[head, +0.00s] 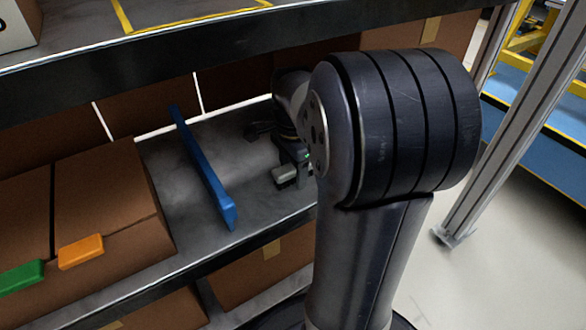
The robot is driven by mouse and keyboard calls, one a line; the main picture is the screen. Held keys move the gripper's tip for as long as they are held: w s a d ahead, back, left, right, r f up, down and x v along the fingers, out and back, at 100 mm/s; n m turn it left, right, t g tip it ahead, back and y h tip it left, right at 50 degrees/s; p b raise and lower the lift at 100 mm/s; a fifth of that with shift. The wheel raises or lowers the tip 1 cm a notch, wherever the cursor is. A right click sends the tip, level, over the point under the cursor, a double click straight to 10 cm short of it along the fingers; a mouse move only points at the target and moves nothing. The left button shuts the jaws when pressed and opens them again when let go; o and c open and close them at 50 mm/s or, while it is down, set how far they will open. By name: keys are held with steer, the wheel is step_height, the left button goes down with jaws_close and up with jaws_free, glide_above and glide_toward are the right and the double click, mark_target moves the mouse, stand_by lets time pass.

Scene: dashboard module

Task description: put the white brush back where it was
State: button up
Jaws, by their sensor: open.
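My arm reaches into the middle shelf, and its big dark joint hides much of what lies behind it. My gripper (276,150) is low over the grey shelf board (245,145), right of the blue divider (203,168). It is small and dark in the picture, with its jaws apart. A small pale block (284,174) shows just in front of the gripper, near the shelf's front edge. It may be the white brush, but I cannot tell for sure, nor whether the gripper touches it. No other white brush shows.
Brown cardboard boxes (105,195) fill the shelf left of the divider, with a green block (20,278) and an orange block (81,251) on their front. The upper shelf's dark edge (160,55) runs above my gripper. A metal post (500,130) stands at right.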

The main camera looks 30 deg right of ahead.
steer(key=shift+f+b, duration=0.1)
steer(key=shift+b, duration=0.5)
step_height(320, 180, up, 8)
steer(key=p, duration=0.4)
